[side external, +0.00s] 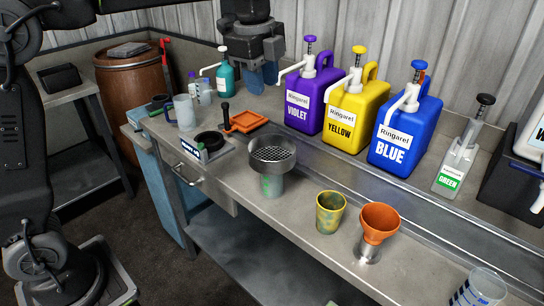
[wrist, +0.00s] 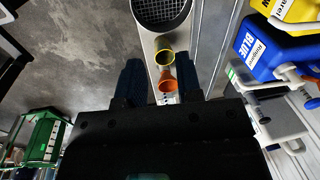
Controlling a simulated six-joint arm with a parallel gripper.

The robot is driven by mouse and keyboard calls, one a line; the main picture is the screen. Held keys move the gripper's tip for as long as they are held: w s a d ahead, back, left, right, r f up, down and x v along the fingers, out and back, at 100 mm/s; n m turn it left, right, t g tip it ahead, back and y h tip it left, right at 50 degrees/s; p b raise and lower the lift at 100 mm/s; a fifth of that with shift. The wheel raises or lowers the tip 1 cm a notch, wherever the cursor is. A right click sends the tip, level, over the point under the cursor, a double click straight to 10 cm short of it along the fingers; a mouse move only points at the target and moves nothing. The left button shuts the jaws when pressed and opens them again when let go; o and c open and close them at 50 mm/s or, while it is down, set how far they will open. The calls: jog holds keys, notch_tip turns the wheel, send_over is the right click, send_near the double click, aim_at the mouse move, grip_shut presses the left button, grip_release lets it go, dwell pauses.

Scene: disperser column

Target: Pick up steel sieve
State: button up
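The steel sieve (side external: 273,154) is a round grey metal ring with a dark mesh. It rests on top of a pale cup with green markings (side external: 272,185) near the front edge of the bench. In the wrist view the sieve (wrist: 162,12) is at the top edge, partly cut off. My gripper (side external: 260,80) has blue fingers and is behind the sieve in the side view, apart from it. In the wrist view my gripper (wrist: 160,78) shows its two fingers spread with nothing held between them.
A stained yellow cup (side external: 330,212) and an orange funnel on a metal cup (side external: 379,220) stand right of the sieve. Violet (side external: 313,100), yellow (side external: 357,112) and blue (side external: 404,130) jugs line the back. A small scale (side external: 203,148) and orange tray (side external: 246,122) are left.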

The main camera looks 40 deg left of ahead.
jog(key=w+d+f+m+g, duration=0.2)
jog(key=w+d+f+m, duration=0.15)
jog(key=w+m, duration=0.4)
send_over(291, 146)
jog(key=shift+n, duration=0.35)
jog(key=f, duration=0.6)
jog(key=w+f, duration=0.1)
jog(key=f, duration=0.1)
jog(key=shift+f, duration=0.4)
jog(key=f, duration=0.2)
jog(key=s+f, duration=0.1)
jog(key=f, duration=0.1)
jog(key=shift+f, duration=0.75)
grip_shut()
